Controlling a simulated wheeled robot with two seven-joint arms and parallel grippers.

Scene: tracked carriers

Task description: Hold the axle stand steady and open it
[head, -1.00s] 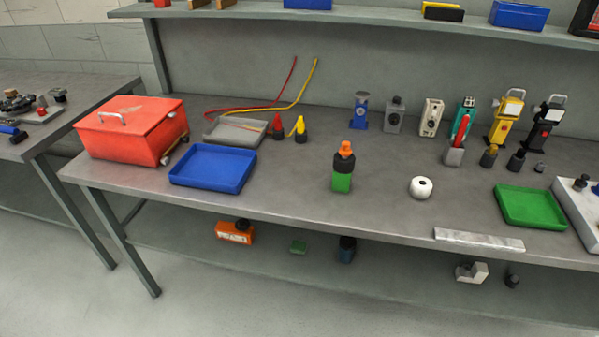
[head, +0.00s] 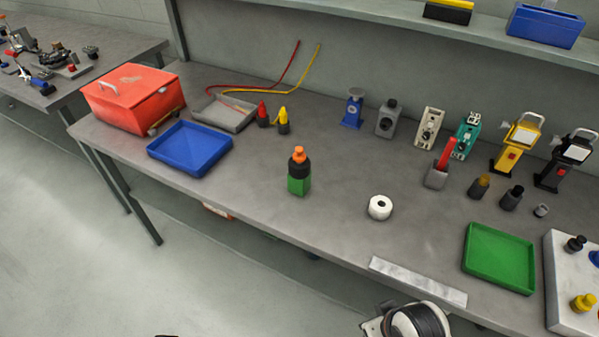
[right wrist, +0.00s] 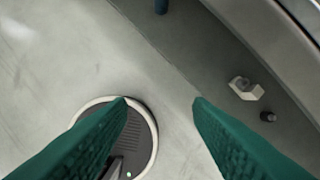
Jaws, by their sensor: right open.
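I cannot pick out an axle stand for certain in either view. Upright yellow (head: 514,143) and black (head: 566,160) devices with handles stand at the right back of the bench in the head view. My right gripper (right wrist: 160,101) shows in the right wrist view as two green fingers spread wide, with nothing between the tips but floor. The white and black part (head: 412,321) at the bottom of the head view looks like my right arm, in front of the bench edge. My left gripper is not in view.
The bench holds a red toolbox (head: 130,92), blue tray (head: 170,160), green-and-black bottle (head: 298,172), white roll (head: 380,208), green tray (head: 480,273) and metal bar (head: 420,282). A pale block (right wrist: 245,89) lies below the bench. The bench's middle has clear room.

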